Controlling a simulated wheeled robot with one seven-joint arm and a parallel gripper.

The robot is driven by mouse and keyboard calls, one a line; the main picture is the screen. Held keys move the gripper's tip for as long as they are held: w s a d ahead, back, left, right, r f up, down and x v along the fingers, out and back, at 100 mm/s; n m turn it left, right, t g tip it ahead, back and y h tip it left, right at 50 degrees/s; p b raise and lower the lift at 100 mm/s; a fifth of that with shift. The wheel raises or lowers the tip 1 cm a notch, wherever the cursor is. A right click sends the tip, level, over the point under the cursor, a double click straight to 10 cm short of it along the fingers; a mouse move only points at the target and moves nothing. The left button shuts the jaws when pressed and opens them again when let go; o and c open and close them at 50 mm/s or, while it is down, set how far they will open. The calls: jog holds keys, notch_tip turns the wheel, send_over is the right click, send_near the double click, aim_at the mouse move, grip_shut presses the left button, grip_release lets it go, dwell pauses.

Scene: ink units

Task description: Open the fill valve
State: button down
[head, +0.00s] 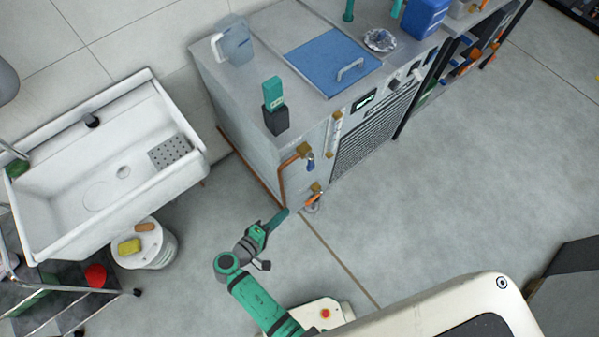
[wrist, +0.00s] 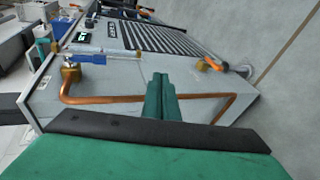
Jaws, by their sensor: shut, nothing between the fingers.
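A grey machine cabinet (head: 228,105) carries two brass valves on its near side, one above the other. The upper valve (head: 304,150) has a blue handle (head: 311,162) and a copper pipe (head: 282,180) running down from it. The lower valve (head: 316,187) has an orange handle (head: 314,199). Nothing readable marks which is the fill valve. In the wrist view the blue-handled valve (wrist: 70,73) is at upper left and the orange handle (wrist: 213,64) at upper right. My gripper (head: 284,212) is shut and empty, low beside the cabinet. In the wrist view its fingers (wrist: 161,88) overlap the copper pipe; contact cannot be told.
A white sink (head: 45,205) and a white bucket (head: 155,252) with sponges stand at left. The cabinet top holds a blue lid (head: 325,58), a clear jug (head: 235,42) and a dark box (head: 275,122). Open floor (head: 440,190) lies to the right.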

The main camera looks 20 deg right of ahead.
jog(key=w+a+r+m+g+h, duration=0.1)
jog(key=w+a+r+m+h, duration=0.3)
jog(key=r, duration=0.6)
jog(key=n+h, duration=0.1)
send_near(308, 167)
jog(key=x, duration=0.6)
jog(key=shift+w+d+f, duration=0.1)
jog(key=shift+w+d, duration=0.05)
jog(key=shift+d, duration=0.05)
jog(key=shift+a+f, duration=0.1)
